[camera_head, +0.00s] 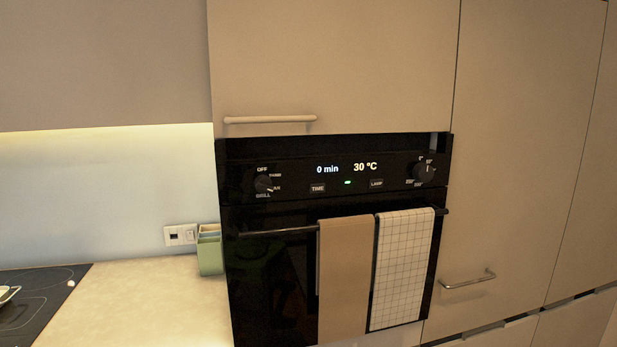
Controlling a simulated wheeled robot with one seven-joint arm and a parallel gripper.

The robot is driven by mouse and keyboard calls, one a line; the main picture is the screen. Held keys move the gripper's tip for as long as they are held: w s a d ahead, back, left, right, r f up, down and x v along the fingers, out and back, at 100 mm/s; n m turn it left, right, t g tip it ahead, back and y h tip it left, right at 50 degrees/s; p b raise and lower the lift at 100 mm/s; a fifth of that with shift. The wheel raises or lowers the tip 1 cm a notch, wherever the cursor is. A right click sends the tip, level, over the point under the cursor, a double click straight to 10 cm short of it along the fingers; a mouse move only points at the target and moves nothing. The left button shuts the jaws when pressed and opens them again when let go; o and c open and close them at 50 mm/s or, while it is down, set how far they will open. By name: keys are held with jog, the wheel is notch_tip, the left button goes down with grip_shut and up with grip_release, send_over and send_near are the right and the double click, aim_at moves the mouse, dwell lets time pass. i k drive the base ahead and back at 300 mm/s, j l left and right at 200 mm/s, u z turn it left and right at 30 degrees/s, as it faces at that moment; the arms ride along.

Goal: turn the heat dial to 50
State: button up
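The heat dial (424,173) is a dark round knob at the right end of the black oven's control panel, with small white temperature marks around it. The display (365,167) reads 30 °C, and 0 min to its left. A second knob, the mode dial (263,183), is at the left end of the panel with marks such as OFF and GRILL. TIME and LAMP buttons sit between the dials, with a small green light. My gripper is not in view.
A beige towel (345,275) and a checked towel (402,265) hang over the oven handle (275,232). Cabinet handles are above the oven and at lower right. A counter (150,300) with a green container (209,250) and a dark hob (45,295) lies left.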

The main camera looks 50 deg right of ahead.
aim_at(422, 172)
jog(key=z, duration=1.4)
